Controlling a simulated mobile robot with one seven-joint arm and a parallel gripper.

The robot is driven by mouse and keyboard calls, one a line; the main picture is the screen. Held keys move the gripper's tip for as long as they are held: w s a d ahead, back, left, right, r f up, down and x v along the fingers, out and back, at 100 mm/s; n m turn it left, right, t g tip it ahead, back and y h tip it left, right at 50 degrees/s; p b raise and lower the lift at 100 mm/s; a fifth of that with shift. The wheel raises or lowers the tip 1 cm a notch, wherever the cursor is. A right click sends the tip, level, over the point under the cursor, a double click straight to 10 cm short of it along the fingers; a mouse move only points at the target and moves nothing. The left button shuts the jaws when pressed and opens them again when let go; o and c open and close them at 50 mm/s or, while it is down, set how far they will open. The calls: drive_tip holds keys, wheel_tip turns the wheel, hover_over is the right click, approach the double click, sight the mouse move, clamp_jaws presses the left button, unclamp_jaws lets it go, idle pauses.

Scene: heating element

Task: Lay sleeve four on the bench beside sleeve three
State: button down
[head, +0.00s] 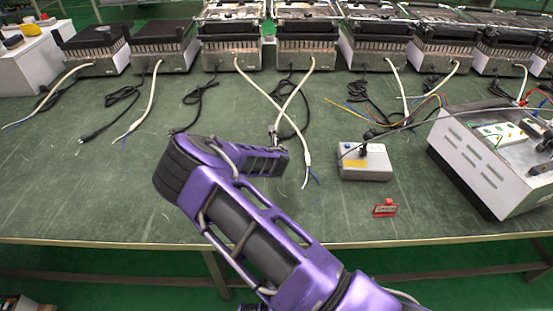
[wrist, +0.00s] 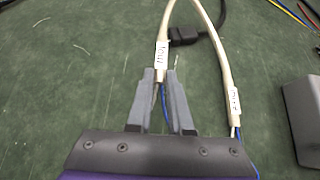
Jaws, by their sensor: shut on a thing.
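My gripper (wrist: 160,75) is shut on a white sleeve, which I take to be sleeve four (wrist: 163,48). Its label is small and hard to read. Blue wire shows between the fingers below it. A second labelled white sleeve, which I take to be sleeve three (wrist: 235,100), lies to the right, apart from my gripper, with blue wire at its end. In the head view, sleeve three (head: 306,160) lies on the green bench (head: 90,185), and the two white cables cross behind my gripper. My fingertips are mostly hidden there by the purple wrist.
A small grey box (head: 364,163) and a red tag (head: 385,208) sit to the right. A large metal unit (head: 490,160) stands at the bench's right. Black and coloured cables lie at the back, below a row of heater units (head: 307,45). The left front bench is clear.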

drive_tip(key=shift+f+b, duration=0.3)
drive_tip(key=shift+f, duration=1.5)
drive_tip(key=shift+f, duration=0.1)
drive_tip(key=c, duration=0.8)
unclamp_jaws()
drive_tip(key=shift+c, duration=0.2)
drive_tip(key=p+v, duration=0.2)
drive_tip(key=v, duration=1)
